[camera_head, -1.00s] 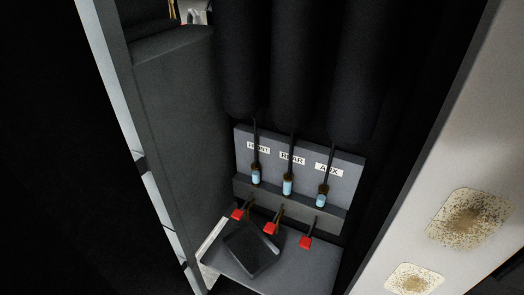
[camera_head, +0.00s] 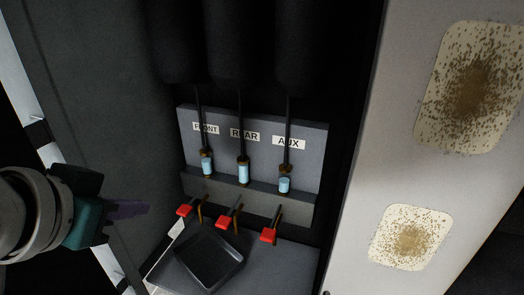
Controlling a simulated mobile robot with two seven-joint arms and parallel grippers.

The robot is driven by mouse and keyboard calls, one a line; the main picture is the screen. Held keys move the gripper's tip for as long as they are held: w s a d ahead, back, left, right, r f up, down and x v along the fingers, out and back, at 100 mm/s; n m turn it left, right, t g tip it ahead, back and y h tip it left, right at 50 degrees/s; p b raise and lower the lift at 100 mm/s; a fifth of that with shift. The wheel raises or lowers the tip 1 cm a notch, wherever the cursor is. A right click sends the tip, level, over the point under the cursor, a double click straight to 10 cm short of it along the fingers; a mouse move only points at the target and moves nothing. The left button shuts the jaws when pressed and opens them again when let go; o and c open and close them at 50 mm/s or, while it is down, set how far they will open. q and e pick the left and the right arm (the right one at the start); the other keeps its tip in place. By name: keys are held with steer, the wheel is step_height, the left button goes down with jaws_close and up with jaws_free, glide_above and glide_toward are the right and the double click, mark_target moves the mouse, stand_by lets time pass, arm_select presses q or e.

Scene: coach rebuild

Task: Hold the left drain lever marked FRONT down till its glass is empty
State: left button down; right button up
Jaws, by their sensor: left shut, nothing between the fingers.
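The left drain lever with the red end (camera_head: 185,210) sits below the FRONT label (camera_head: 206,128). Its glass (camera_head: 207,165) holds pale blue liquid. The REAR lever (camera_head: 224,224) and AUX lever (camera_head: 269,235) stand to its right, under the REAR glass (camera_head: 243,173) and AUX glass (camera_head: 284,184), which also hold pale blue liquid. My left gripper (camera_head: 146,208) comes in from the left, shut and empty, with purplish fingers. In the picture it is a little left of the FRONT lever and appears apart from it. My right gripper is not in view.
A black square tray (camera_head: 236,262) lies on the grey shelf below the levers. Three dark cylinders (camera_head: 232,45) hang above the panel. A dark wall (camera_head: 100,90) closes the left side. A pale panel with speckled patches (camera_head: 478,88) stands at the right.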

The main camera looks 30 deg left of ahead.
mark_target(194, 199)
arm_select(q)
steer(key=w+a+f+t+b, duration=0.3)
steer(key=f+b, duration=0.5)
steer(key=b, duration=0.6)
steer(key=w+a+f+t+b, duration=0.3)
steer(key=a+f+t+b, duration=0.2)
steer(key=b, duration=1)
steer(key=w+a+f+t+b, duration=0.3)
steer(key=a+f+t+b, duration=0.1)
steer(key=f+b, duration=0.8)
steer(key=a+b, duration=0.1)
steer(key=b, duration=0.2)
steer(key=shift+w+a+h, duration=0.15)
steer(key=shift+a+h, duration=0.15)
steer(key=shift+a, duration=0.1)
steer(key=shift+r, duration=0.1)
steer(key=shift+w, duration=0.1)
steer(key=w+a+b, duration=0.1)
steer(key=w+b, duration=0.2)
steer(key=w, duration=0.6)
steer(key=shift+f+b, duration=0.4)
steer(key=shift+w, duration=0.1)
